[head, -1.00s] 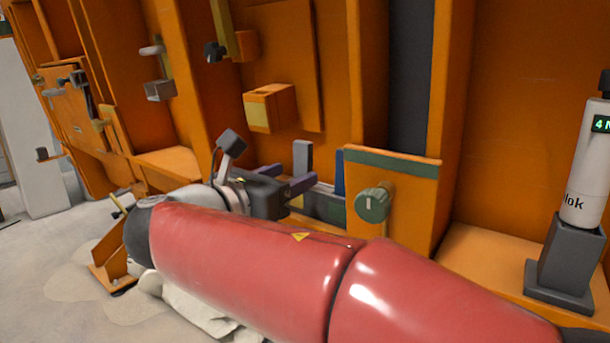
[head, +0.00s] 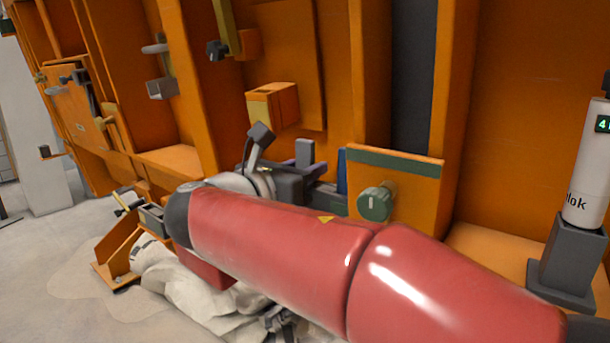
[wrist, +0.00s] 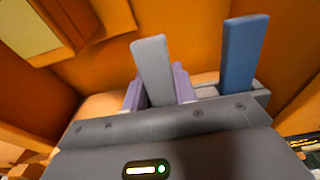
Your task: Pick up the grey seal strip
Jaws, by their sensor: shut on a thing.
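The grey seal strip (wrist: 153,72) is a flat upright bar in the wrist view, standing between the two purple fingers of my gripper (wrist: 157,88). My gripper is shut on it. In the head view the strip's upper part (head: 304,152) shows above my gripper (head: 300,166); its lower end is hidden. A similar blue strip (wrist: 242,55) stands upright to the right, apart from my fingers, and shows partly in the head view (head: 341,180). A grey holder (wrist: 206,91) lies behind and beside the right finger. I cannot tell whether the grey strip still touches it.
An orange block with a yellow face (head: 272,105) juts from the wall above my gripper. A green knob (head: 376,203) on an orange panel (head: 415,196) is close on the right. A white cylinder (head: 584,165) on a dark base stands far right.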

